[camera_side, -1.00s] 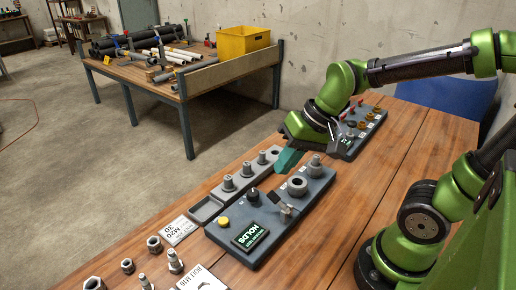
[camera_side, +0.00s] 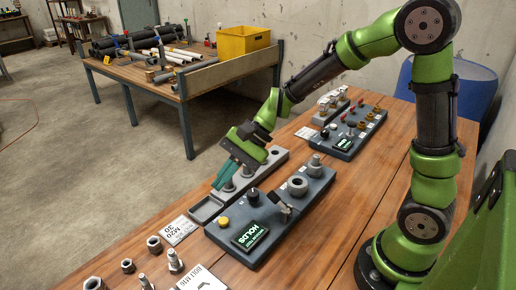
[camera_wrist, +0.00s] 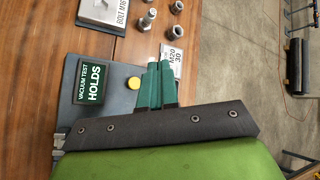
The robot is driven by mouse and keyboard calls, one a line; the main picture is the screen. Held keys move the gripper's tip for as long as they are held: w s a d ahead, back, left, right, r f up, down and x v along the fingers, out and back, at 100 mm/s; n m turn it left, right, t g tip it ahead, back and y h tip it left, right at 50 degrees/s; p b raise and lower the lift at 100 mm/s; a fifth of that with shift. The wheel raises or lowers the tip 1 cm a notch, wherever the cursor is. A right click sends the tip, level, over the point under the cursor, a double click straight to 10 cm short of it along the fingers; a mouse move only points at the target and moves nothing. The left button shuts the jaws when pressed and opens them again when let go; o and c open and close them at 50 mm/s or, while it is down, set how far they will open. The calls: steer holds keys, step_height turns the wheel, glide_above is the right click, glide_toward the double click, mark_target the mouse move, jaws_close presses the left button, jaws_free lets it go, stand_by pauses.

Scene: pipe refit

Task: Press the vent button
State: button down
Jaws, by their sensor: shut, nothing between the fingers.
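The yellow button (camera_side: 223,221) sits at the near left end of a dark grey panel (camera_side: 262,232), beside a display (camera_side: 249,236) reading "HOLDS". In the wrist view the button (camera_wrist: 134,83) is uncovered, just left of my fingers, and the display (camera_wrist: 91,82) reads "VACUUM TEST HOLDS". My gripper (camera_side: 217,185) is shut and empty, its teal fingers angled down over the grey peg tray (camera_side: 207,208). It is apart from the button, farther back along the bench. In the wrist view my gripper (camera_wrist: 158,63) points toward the M20 label.
The panel also bears a black knob (camera_side: 253,195), a small lever (camera_side: 283,207) and a ring fitting (camera_side: 297,186). My fingers partly hide the tray's pegs. A second panel (camera_side: 352,138) stands farther back.

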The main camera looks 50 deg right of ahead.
mark_target(227, 219)
steer(key=shift+f, duration=4.45)
steer(key=shift+f, duration=0.1)
steer(key=shift+f, duration=0.3)
steer(key=shift+f, duration=0.45)
steer(key=shift+r, duration=0.9)
